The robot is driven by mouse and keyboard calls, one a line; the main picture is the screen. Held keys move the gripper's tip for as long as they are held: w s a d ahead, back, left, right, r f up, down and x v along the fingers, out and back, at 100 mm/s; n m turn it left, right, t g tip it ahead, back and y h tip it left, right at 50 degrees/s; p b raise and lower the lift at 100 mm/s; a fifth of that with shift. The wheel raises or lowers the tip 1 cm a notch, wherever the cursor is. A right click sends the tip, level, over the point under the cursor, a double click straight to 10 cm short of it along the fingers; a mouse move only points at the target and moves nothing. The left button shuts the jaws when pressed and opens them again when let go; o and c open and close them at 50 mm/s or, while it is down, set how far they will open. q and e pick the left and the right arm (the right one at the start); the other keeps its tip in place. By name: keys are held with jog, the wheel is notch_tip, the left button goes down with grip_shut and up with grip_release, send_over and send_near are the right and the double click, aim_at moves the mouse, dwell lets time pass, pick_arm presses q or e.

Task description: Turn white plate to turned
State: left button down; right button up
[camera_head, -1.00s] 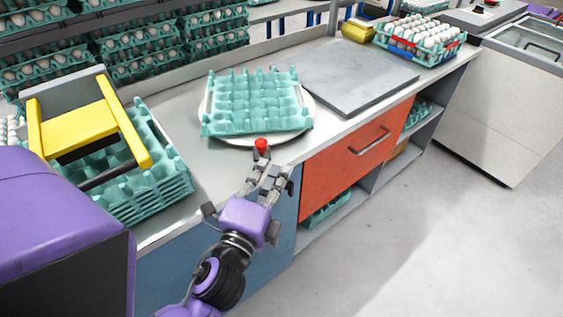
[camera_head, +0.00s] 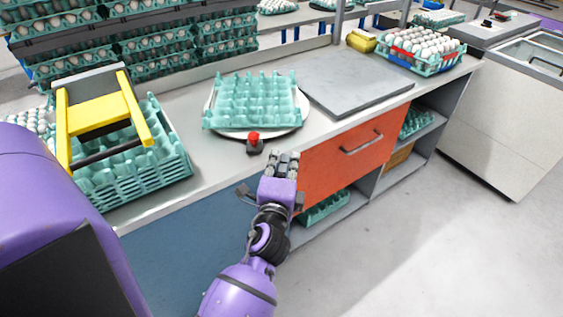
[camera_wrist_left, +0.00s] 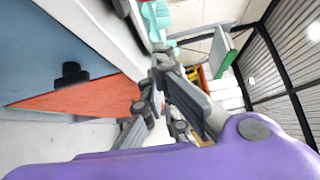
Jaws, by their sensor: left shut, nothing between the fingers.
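The round white plate (camera_head: 300,122) lies on the counter with a teal egg tray (camera_head: 256,101) on top, which covers most of it. A red knob (camera_head: 254,137) on a small dark base stands at the counter's front edge, just in front of the plate. My left gripper (camera_head: 286,157) is shut and empty, in front of the counter near the red drawer. It is to the right of and below the knob in the picture, apart from it. Its fingers also show in the left wrist view (camera_wrist_left: 155,92). My right gripper is not in view.
A grey slab (camera_head: 345,82) lies right of the plate. Stacked teal trays (camera_head: 165,168) with a yellow-handled frame (camera_head: 100,117) stand left. The red drawer (camera_head: 350,160) is shut. An egg crate (camera_head: 420,58) and yellow object (camera_head: 361,41) stand at the back right. The floor is clear.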

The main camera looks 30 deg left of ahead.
pick_arm(q)
jog(key=w+a, duration=0.1)
jog(key=w+a+p, duration=0.1)
jog(key=a, duration=0.1)
jog(key=w+a, duration=0.1)
jog(key=a, duration=0.1)
jog(key=shift+a+r+p, duration=0.2)
jog(key=shift+p, duration=0.2)
jog(key=shift+f, duration=0.1)
jog(key=shift+a, duration=0.1)
